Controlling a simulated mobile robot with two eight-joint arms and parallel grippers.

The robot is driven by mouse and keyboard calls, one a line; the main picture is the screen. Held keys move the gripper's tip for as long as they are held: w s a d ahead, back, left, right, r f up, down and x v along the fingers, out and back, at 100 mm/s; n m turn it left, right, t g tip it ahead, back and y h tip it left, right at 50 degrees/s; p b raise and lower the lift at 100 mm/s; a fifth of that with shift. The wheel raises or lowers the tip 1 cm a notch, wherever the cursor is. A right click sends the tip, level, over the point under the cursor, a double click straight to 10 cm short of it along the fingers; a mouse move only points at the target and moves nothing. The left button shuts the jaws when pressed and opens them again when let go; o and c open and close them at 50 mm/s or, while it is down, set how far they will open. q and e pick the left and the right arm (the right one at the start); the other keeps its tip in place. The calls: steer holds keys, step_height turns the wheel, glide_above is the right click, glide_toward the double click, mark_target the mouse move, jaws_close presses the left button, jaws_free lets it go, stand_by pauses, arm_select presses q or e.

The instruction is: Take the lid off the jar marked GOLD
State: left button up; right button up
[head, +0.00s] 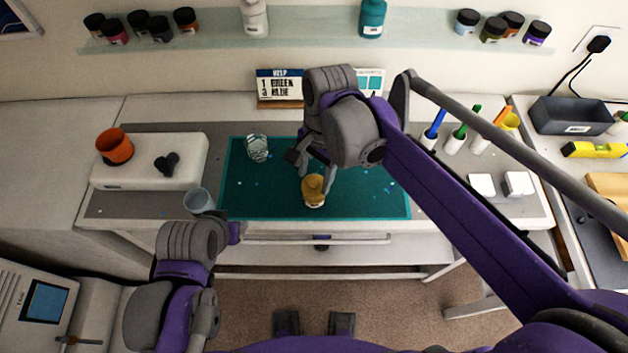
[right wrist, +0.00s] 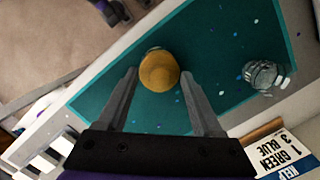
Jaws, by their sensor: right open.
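The jar with the golden-yellow lid (head: 313,184) stands upright on the teal mat near its front edge. In the right wrist view the round lid (right wrist: 160,71) is seen from above and hides most of the jar. Its lettering is too small to read. My right gripper (head: 313,172) is open above the jar, and in the right wrist view its fingertips (right wrist: 158,76) lie on either side of the lid with gaps. I cannot tell how far above the lid they are. My left arm's wrist (head: 200,243) is at the lower left; its fingers are not clear.
A clear glass vessel (head: 257,148) stands on the mat's back left. A grey-blue cup (head: 198,200) stands left of the mat, near the table's front edge. An orange cup (head: 115,147) stands on a white box (head: 185,160). A help card (head: 279,84) stands behind the mat.

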jaws_close()
stand_by(0.3)
